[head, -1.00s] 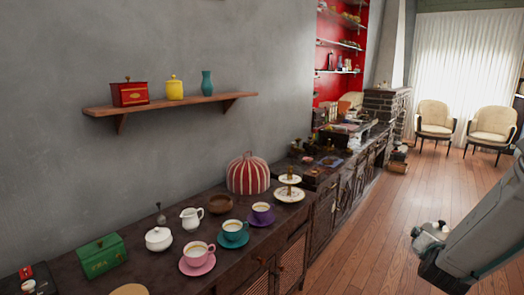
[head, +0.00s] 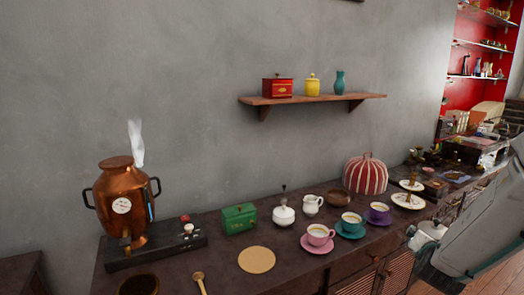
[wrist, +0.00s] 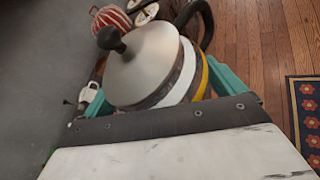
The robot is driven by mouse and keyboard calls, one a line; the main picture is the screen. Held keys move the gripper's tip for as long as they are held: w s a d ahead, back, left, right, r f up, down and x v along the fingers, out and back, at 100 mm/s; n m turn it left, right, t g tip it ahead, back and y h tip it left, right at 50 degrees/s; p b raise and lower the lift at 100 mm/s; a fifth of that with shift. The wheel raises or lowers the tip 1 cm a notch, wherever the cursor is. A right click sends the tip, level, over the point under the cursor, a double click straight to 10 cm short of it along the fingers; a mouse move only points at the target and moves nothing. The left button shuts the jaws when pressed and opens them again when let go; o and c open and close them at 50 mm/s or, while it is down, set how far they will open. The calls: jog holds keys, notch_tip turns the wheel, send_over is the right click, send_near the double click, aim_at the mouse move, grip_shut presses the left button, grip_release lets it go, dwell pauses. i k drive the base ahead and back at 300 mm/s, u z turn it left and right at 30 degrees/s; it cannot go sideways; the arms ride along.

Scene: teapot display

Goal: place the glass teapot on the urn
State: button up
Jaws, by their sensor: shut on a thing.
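The teapot has a grey metal lid, a black knob and a dark curved handle. In the head view the teapot (head: 430,230) shows small at the right edge, away from the urn and partly hidden by my arm.
The sideboard holds a green tin (head: 239,219), a round tan mat (head: 256,260), a white sugar bowl (head: 284,216), several coloured cups, a striped cosy (head: 365,175) and a tiered stand (head: 409,200). A wall shelf (head: 312,99) hangs above. Wooden floor lies at right.

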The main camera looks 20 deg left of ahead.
aim_at(118, 160)
jog(key=u, duration=1.4)
jog(key=i, duration=0.65)
